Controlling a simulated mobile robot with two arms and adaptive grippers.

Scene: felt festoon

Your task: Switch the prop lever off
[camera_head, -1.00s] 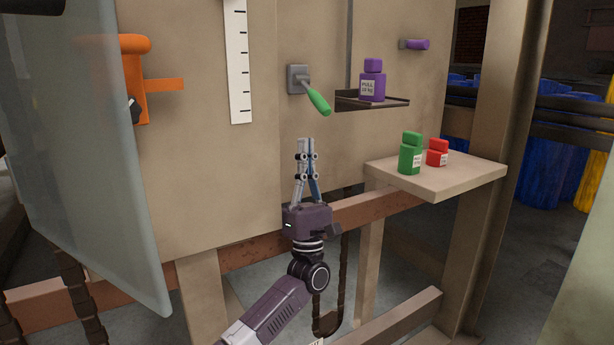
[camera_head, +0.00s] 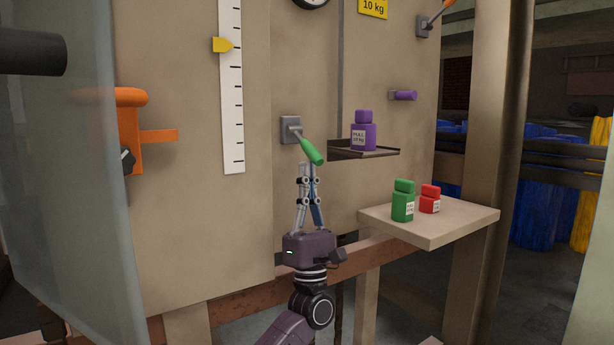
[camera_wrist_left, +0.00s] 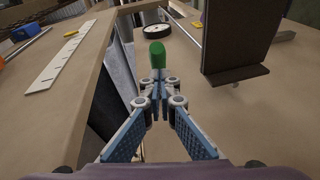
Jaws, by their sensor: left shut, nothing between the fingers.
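A lever with a green handle (camera_head: 312,151) is mounted on a grey square plate on the tan panel, its handle slanting down to the right. My left gripper (camera_head: 307,168) is shut and empty, pointing up with its fingertips just below the handle's lower end. In the left wrist view the green handle (camera_wrist_left: 155,54) shows end-on just beyond the closed fingertips (camera_wrist_left: 158,82). I cannot tell whether they touch. No label shows which lever is the prop lever; an orange-handled lever (camera_head: 436,16) is at upper right. My right gripper is out of view.
A purple weight (camera_head: 363,136) sits on a dark tray (camera_head: 385,152) right of the lever. Green (camera_head: 403,206) and red (camera_head: 430,203) weights stand on a tan shelf (camera_head: 465,218). A purple knob (camera_head: 403,95), a white scale (camera_head: 231,120) and a glass pane (camera_head: 75,200) are nearby.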

